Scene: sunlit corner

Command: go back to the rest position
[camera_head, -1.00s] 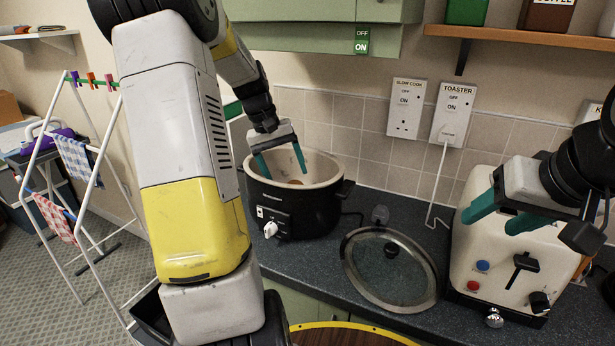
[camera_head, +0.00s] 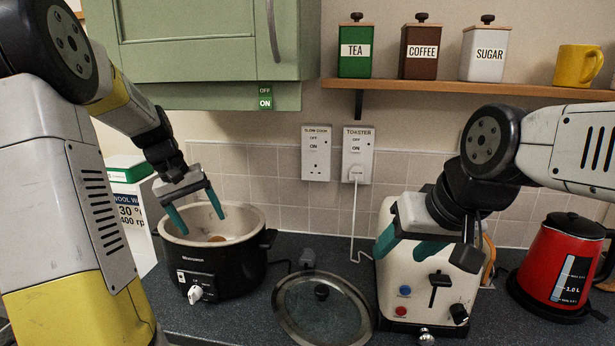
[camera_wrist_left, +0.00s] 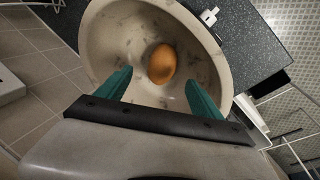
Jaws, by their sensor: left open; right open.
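My left gripper (camera_head: 196,216) is open and empty, above the black slow cooker (camera_head: 214,283) in the head view. In the left wrist view its two teal fingers (camera_wrist_left: 160,90) are spread over the cooker's pale bowl (camera_wrist_left: 105,45). A brown-orange round item (camera_wrist_left: 162,63) lies inside the bowl, below and apart from the fingers. My right gripper (camera_head: 408,246) is open, in front of the cream toaster (camera_head: 388,290) in the head view. Nothing shows between its teal fingers.
A red kettle (camera_head: 560,262) stands at the right. A shelf (camera_head: 440,88) holds canisters and a yellow mug (camera_head: 577,66). A green cupboard (camera_head: 190,40) hangs above the cooker. Sockets (camera_head: 358,155) are on the wall.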

